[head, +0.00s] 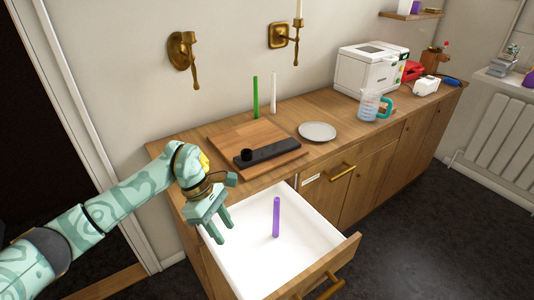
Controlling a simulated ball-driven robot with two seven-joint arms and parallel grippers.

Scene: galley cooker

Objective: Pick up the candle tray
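A long dark tray (272,151), which looks like the candle tray, lies on a wooden board (231,134) on the counter. A small black round piece stands at its left end. My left gripper (224,235) points down over the left side of the open white drawer, in front of and to the left of the tray. Its two fingers are apart with nothing visible between them. A purple candle (276,217) stands upright in the drawer. A green candle (255,97) and a white candle (273,92) stand behind the board. My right gripper is out of view.
The open drawer (313,268) juts out below the tray. A grey plate (317,131) lies right of the board. A measuring jug (369,106) and a white machine (369,68) stand farther right. Brass sconces (184,50) hang on the wall.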

